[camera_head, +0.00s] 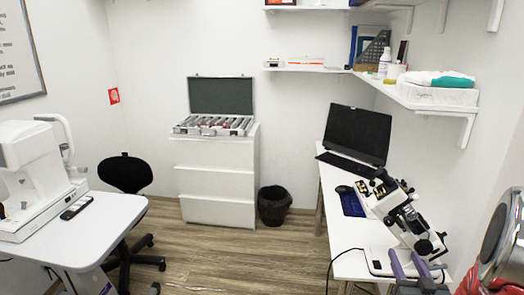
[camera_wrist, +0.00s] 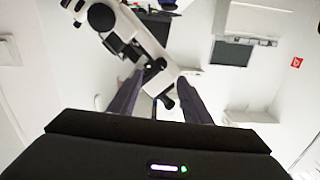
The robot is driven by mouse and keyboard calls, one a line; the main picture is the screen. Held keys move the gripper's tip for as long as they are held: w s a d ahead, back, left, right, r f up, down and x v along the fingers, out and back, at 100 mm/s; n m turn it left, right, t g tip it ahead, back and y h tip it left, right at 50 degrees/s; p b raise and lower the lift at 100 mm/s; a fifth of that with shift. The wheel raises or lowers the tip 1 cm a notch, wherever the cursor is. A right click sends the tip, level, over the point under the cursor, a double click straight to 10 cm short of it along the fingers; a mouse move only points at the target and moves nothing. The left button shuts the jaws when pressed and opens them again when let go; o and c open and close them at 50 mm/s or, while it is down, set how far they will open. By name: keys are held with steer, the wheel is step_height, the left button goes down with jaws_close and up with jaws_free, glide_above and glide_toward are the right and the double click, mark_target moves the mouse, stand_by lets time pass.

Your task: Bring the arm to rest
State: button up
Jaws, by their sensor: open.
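My gripper (camera_head: 405,255) shows at the lower right of the head view, with two purple-grey fingers spread apart. In the wrist view the gripper (camera_wrist: 160,78) is open, with nothing visibly held between its fingers. A white and black microscope (camera_head: 402,212) stands on the white desk (camera_head: 345,235) close to my gripper. The microscope (camera_wrist: 130,35) fills the upper left of the wrist view, and its lower part shows behind and between the fingertips. I cannot tell whether they touch. The red and grey part at the lower right edge seems to be my own arm.
A laptop (camera_head: 357,135) and a blue mat (camera_head: 350,202) with a mouse lie on the desk. A wall shelf (camera_head: 420,104) holds a white box (camera_head: 438,95). A drawer cabinet (camera_head: 215,180), a black bin (camera_head: 273,205) and a chair (camera_head: 125,172) stand further off. The middle floor is clear.

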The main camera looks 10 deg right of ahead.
steer(key=s+f+m+g, duration=0.2)
steer(key=s+f+g, duration=0.75)
steer(key=f, duration=0.25)
steer(key=s+a+r+n+y, duration=0.1)
steer(key=s+a+r+n, duration=0.1)
steer(key=a+r, duration=0.5)
steer(key=s+a+r+n+g+y, duration=0.1)
steer(key=s+a+r, duration=0.3)
steer(key=a, duration=1)
steer(key=s+a+r+n+g+y, duration=0.1)
steer(key=s+a+r+n+y, duration=0.1)
steer(key=a+r, duration=0.8)
steer(key=shift+s+a+r+n+y, duration=0.3)
steer(key=shift+s+r+n, duration=0.15)
steer(key=shift+s, duration=0.2)
steer(key=shift+c, duration=0.4)
